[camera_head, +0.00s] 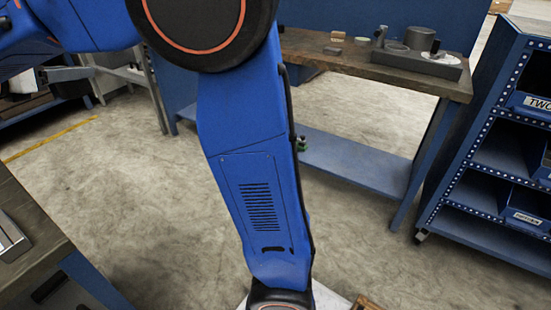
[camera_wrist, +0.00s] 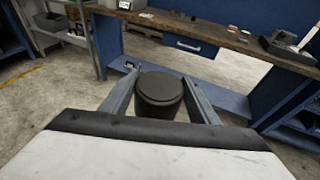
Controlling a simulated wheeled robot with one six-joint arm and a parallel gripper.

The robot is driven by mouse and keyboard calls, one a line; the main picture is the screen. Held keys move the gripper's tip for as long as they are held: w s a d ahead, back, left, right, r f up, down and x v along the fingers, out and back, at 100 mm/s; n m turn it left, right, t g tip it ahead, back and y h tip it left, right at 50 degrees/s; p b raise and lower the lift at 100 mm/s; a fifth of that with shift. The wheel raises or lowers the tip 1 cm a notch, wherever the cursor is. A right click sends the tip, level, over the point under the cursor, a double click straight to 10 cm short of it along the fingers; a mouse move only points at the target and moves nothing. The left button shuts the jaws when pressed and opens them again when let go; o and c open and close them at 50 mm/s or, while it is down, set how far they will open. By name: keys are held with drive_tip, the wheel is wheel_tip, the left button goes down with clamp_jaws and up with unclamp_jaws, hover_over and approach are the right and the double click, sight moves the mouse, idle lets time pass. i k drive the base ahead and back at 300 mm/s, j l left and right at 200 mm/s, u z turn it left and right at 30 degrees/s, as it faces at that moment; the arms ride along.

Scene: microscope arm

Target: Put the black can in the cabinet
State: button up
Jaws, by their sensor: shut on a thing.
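The black can (camera_wrist: 160,88) is a dark round cylinder with a flat lid, seen in the wrist view. My gripper (camera_wrist: 159,95) has a grey finger on each side of it and is shut on it. The can's lower part is hidden behind the gripper's dark edge. In the head view my blue arm fills the middle, and the can and fingers do not show there. A blue shelf unit (camera_head: 482,165) with labelled bins stands at the right of the head view; I cannot tell whether it is the cabinet.
A wooden-topped workbench (camera_head: 350,58) with a blue lower shelf (camera_head: 350,165) stands ahead, bearing metal parts. It also shows in the wrist view (camera_wrist: 215,33), with a blue drawer (camera_wrist: 188,45). Another bench (camera_head: 30,230) is at lower left. Concrete floor (camera_head: 150,205) lies open between them.

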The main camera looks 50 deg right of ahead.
sight(529, 250)
drive_tip(key=k+j+z, duration=0.2)
drive_tip(key=z, duration=0.3)
drive_tip(key=k+j+z, duration=0.1)
drive_tip(key=k+z, duration=0.15)
drive_tip(key=z, duration=0.2)
drive_tip(key=k+z, duration=0.25)
drive_tip(key=z, duration=0.25)
drive_tip(key=k+l+z, duration=0.1)
drive_tip(key=k+z, duration=0.15)
drive_tip(key=z, duration=0.25)
drive_tip(key=k+l+z, duration=0.2)
drive_tip(key=z, duration=0.25)
